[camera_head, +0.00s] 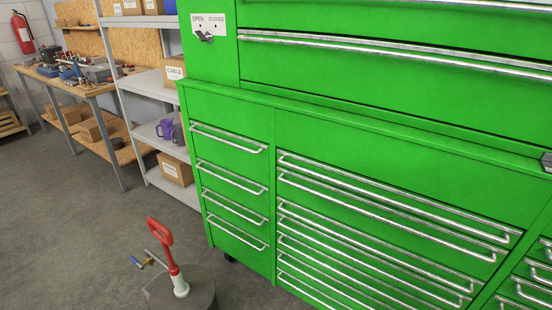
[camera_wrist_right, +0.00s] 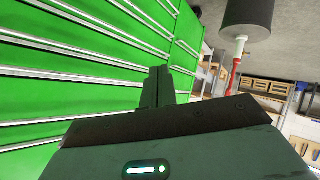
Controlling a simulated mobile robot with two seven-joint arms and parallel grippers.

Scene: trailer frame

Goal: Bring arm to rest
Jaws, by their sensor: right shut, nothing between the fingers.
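My right gripper (camera_wrist_right: 159,82) shows only in the right wrist view, with its dark fingers closed together and nothing held between them. It is in front of the drawers of the green tool cabinet (camera_wrist_right: 60,90). Whether the fingers touch the cabinet cannot be told, but no contact is visible. The same cabinet (camera_head: 355,140) fills the right of the head view, and the drawers I see look shut. Neither of my arms shows in the head view, and my left gripper is in no view.
A dark cylinder (camera_head: 205,288) with a red handle (camera_head: 160,235) stands near the cabinet's left front. It appears inverted in the right wrist view (camera_wrist_right: 248,14). Grey shelves (camera_head: 150,85) and a workbench (camera_head: 95,88) stand behind. Open floor (camera_head: 70,230) lies at the left.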

